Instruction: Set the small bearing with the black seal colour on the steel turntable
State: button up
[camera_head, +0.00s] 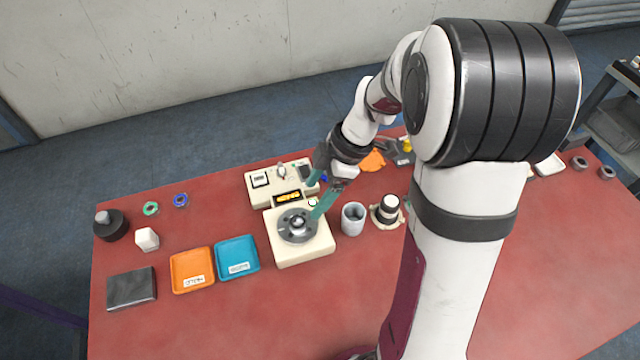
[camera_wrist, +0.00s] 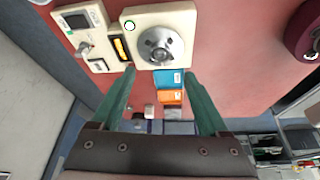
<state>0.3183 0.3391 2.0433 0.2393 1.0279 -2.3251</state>
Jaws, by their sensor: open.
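The steel turntable (camera_head: 298,227) is a grey disc with a shiny raised centre, on top of a cream machine (camera_head: 305,253). It also shows in the wrist view (camera_wrist: 143,38), beyond my fingertips. Whether the centre part is a hub alone or has a small bearing around it, I cannot tell. My gripper (camera_head: 318,192) has green fingers and is close beside and above the turntable. In the wrist view my gripper (camera_wrist: 160,72) is open, with nothing between its fingers. I cannot clearly make out a small black-sealed bearing. Two dark rings, one (camera_head: 579,162) and another (camera_head: 606,172), lie at the far right.
An orange tray (camera_head: 178,286) and a blue tray (camera_head: 222,267) sit left of the machine. A green ring (camera_head: 150,208) and a blue ring (camera_head: 181,200) lie farther left. A grey cup (camera_head: 352,219) stands close right of the machine. The red table's front is clear.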

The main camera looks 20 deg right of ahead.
jog(key=s+a+r+m+h, duration=0.1)
jog(key=s+a+r+m, duration=0.1)
jog(key=s+m, duration=0.8)
jog(key=s+a+r+m+g+h, duration=0.1)
jog(key=s+a+r+m, duration=0.2)
jog(key=s+m, duration=0.8)
notch_tip(320, 180, up, 2)
jog(key=shift+s+a+r+h, duration=0.2)
jog(key=shift+a+r+h, duration=0.05)
jog(key=shift+a+h, duration=0.1)
